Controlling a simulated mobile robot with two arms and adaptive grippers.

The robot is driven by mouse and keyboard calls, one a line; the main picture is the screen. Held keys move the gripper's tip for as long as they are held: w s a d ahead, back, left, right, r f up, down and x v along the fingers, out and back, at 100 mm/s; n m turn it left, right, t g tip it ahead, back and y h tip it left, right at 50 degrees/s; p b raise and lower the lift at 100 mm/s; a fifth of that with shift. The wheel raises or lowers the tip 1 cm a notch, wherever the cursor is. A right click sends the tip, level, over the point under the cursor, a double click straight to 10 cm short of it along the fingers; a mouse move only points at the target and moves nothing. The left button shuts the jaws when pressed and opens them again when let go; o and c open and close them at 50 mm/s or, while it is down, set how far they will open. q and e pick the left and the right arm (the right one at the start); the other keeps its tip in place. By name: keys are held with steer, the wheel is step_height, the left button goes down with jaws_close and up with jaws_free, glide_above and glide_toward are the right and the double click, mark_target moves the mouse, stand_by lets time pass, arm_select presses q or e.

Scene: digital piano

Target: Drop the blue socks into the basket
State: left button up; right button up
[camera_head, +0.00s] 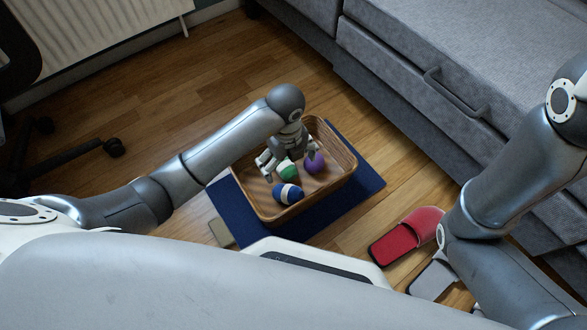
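The wicker basket (245,189) stands on a dark blue mat on the wooden floor. The blue socks (288,193), a rolled blue bundle with a white band, lie inside near the basket's front side. A green-and-white bundle (287,170) and a purple bundle (315,162) are also in the basket. My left gripper (287,160) is over the basket's far part, its fingers spread apart above the green-and-white bundle; it is clear of the blue socks.
A red slipper (405,238) and a grey slipper (432,278) lie on the floor right of the blue mat (365,185). A grey sofa with a drawer (430,90) is behind at the right. A radiator (90,35) and chair base are at the left. Open floor lies left of the basket.

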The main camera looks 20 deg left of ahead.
arm_select(q)
step_height(320, 180, up, 12)
stand_by(0.7)
stand_by(0.4)
